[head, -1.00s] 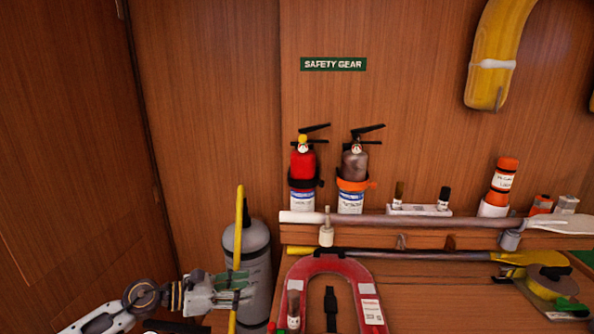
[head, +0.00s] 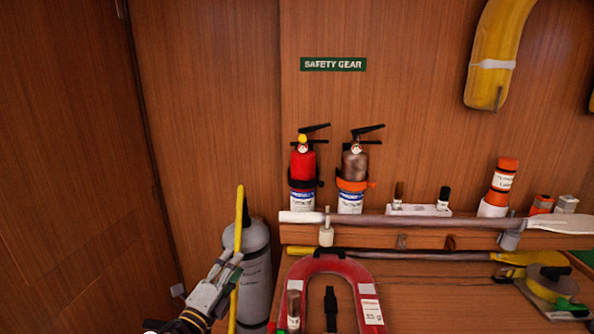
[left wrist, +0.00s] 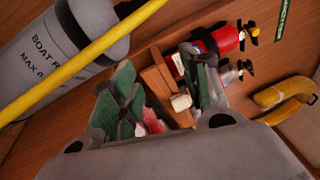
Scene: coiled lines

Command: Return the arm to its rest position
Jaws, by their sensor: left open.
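My left gripper (head: 226,268) is at the lower left of the head view, in front of the grey cylinder (head: 256,270) and close to the yellow pole (head: 239,225). In the left wrist view its green-padded fingers (left wrist: 160,105) are spread apart, with nothing held between them. The cylinder (left wrist: 62,55) and yellow pole (left wrist: 85,58) show at the upper left there. Whether the gripper touches the pole cannot be told. My right gripper is not in view.
A shelf (head: 400,237) holds a red extinguisher (head: 303,165), a brown extinguisher (head: 354,165) and a long pole (head: 420,221). Below are a red horseshoe-shaped item (head: 330,262) and a yellow reel (head: 552,285). The wood wall at left is bare.

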